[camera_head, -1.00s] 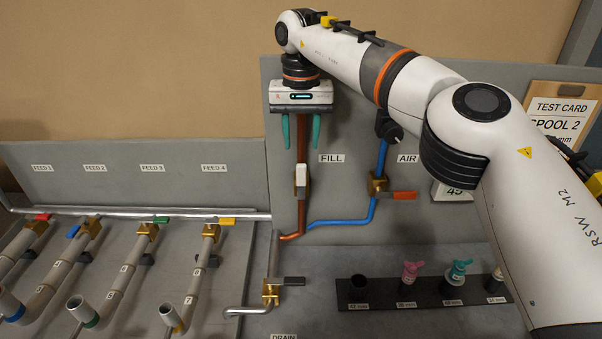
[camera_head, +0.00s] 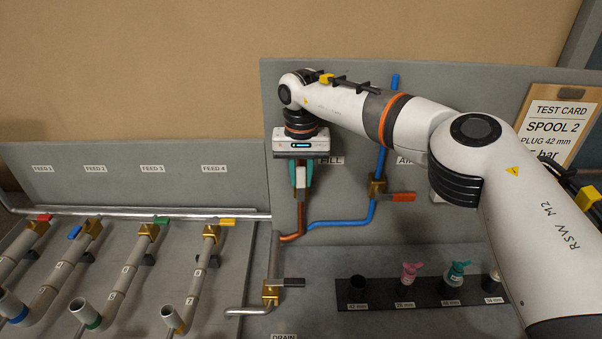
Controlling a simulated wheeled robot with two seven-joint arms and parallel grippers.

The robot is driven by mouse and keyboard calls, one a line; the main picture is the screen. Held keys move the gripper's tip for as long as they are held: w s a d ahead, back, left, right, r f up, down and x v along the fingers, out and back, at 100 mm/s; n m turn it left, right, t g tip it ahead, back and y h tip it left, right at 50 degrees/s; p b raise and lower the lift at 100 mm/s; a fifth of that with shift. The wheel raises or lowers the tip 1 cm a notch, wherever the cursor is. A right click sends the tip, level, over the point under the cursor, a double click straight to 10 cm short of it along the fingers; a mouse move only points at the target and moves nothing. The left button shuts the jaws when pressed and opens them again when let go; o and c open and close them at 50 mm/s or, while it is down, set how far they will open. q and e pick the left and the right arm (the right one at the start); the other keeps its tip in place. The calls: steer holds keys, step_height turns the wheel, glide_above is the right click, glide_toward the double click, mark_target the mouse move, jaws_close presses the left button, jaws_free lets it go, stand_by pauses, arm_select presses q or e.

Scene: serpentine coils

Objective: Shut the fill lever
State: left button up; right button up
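The fill lever (camera_head: 301,177) has a white handle that stands upright, in line with the vertical red pipe (camera_head: 300,214), beside the FILL label. Its brass valve body (camera_head: 301,192) sits on that pipe. My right gripper (camera_head: 301,182) points down over the lever from above. Its two teal fingers stand close on either side of the white handle and appear shut on it. The gripper body covers the pipe above and part of the FILL label. My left gripper is not in view.
The AIR valve with its orange lever (camera_head: 403,197) sits on the blue pipe to the right. A drain valve (camera_head: 271,292) is below. A dark plug rack (camera_head: 430,293) stands in front. Several feed valves with coloured levers line the left side. A test card (camera_head: 556,125) stands at the right.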

jaws_close()
steer(key=shift+d+f+b, duration=0.1)
steer(key=shift+f+b, duration=0.05)
steer(key=shift+b, duration=0.2)
steer(key=d+y+b, duration=0.1)
steer(key=y+b, duration=0.1)
steer(key=d+y+b, duration=0.1)
steer(key=b, duration=0.1)
steer(key=d+y+b, duration=0.1)
steer(key=y+b, duration=0.1)
steer(key=shift+f+y+b, duration=0.25)
steer(key=shift+y+b, duration=0.05)
steer(key=shift+b, duration=0.05)
steer(key=o, duration=0.5)
jaws_free()
steer(key=shift+r, duration=0.15)
